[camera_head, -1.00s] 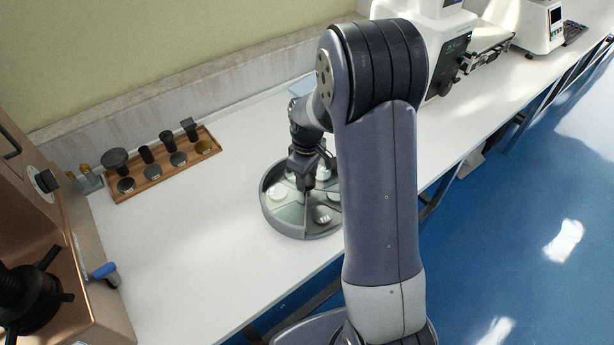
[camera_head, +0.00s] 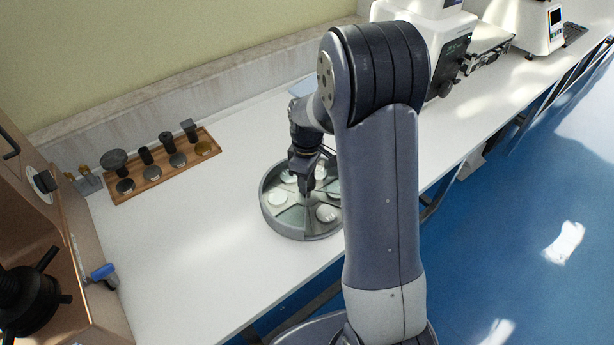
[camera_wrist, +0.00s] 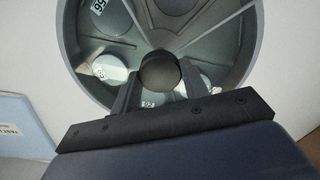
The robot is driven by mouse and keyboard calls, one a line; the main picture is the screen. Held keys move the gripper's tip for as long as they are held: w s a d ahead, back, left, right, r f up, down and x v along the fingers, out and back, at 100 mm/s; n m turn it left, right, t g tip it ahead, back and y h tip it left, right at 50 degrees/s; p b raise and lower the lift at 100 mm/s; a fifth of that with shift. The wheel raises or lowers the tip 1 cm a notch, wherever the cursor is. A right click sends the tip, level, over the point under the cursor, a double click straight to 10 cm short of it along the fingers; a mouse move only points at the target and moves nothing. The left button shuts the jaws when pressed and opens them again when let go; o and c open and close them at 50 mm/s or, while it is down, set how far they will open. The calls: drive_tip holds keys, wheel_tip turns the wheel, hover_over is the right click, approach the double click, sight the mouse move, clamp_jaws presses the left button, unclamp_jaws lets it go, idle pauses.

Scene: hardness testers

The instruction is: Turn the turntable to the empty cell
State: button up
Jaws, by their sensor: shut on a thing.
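The turntable (camera_head: 268,214) is a round grey tray with a raised rim and radial dividers, on the white bench; part of it is hidden behind my arm. Pale round discs (camera_head: 326,213) lie in several cells. In the wrist view the turntable (camera_wrist: 222,75) fills the upper middle, with numbered discs (camera_wrist: 110,67) in some cells. A dark round knob (camera_wrist: 160,72) stands at its centre. My gripper (camera_head: 306,192) points down over the centre. In the wrist view its two fingers (camera_wrist: 158,90) are on either side of the knob, shut on it.
A wooden rack (camera_head: 160,166) with dark fittings and discs stands at the back left. A brown tester (camera_head: 92,290) is at the left, a white tester (camera_head: 450,45) at the back right. The bench left of the turntable is clear.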

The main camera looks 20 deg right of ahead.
drive_tip(key=o, duration=1.4)
wheel_tip(320, 180, up, 11)
drive_tip(key=shift+f, duration=0.1)
wheel_tip(320, 180, down, 11)
drive_tip(key=shift+r, duration=0.1)
idle(0.4)
